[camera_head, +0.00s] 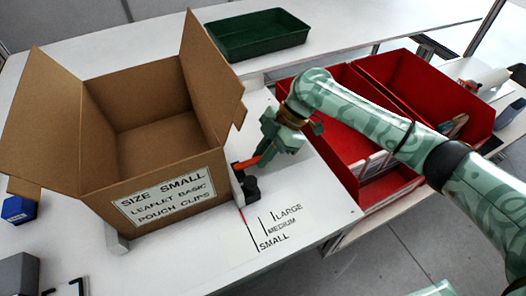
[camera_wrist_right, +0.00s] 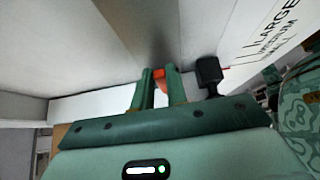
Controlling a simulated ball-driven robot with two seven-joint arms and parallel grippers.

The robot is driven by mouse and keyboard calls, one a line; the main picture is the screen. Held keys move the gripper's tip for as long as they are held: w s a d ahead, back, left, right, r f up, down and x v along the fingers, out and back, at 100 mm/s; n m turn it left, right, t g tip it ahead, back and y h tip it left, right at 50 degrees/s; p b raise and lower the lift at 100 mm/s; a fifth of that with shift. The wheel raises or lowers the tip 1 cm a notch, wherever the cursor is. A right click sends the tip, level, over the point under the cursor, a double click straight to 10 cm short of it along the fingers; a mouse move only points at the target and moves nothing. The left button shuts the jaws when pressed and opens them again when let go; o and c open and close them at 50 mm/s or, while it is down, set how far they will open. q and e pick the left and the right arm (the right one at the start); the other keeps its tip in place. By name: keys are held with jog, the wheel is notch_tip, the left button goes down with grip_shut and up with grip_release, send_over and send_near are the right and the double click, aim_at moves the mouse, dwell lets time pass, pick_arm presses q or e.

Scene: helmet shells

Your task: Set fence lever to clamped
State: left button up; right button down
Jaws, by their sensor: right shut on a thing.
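The fence lever (camera_head: 246,162) is orange-red and sits beside the right side of the cardboard box, above a black knob (camera_head: 250,188). My right gripper (camera_head: 264,150) is at the lever with its fingers shut on it. In the right wrist view the lever (camera_wrist_right: 160,76) shows as a small orange piece between the two green fingers (camera_wrist_right: 159,84). The black knob (camera_wrist_right: 209,72) stands just right of the fingers there. Part of the lever is hidden by the fingers. The board (camera_head: 290,228) carries the marks LARGE, MEDIUM and SMALL. My left gripper is not in view.
An open cardboard box (camera_head: 150,185) labelled SIZE SMALL stands left of the lever. Red bins (camera_head: 345,180) holding packets are to the right under my right arm. A green tray (camera_head: 256,35) is at the back. A blue block (camera_head: 17,209) lies at the left.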

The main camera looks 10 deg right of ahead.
jog(key=c, duration=1.4)
grip_release()
jog(key=shift+f, duration=0.1)
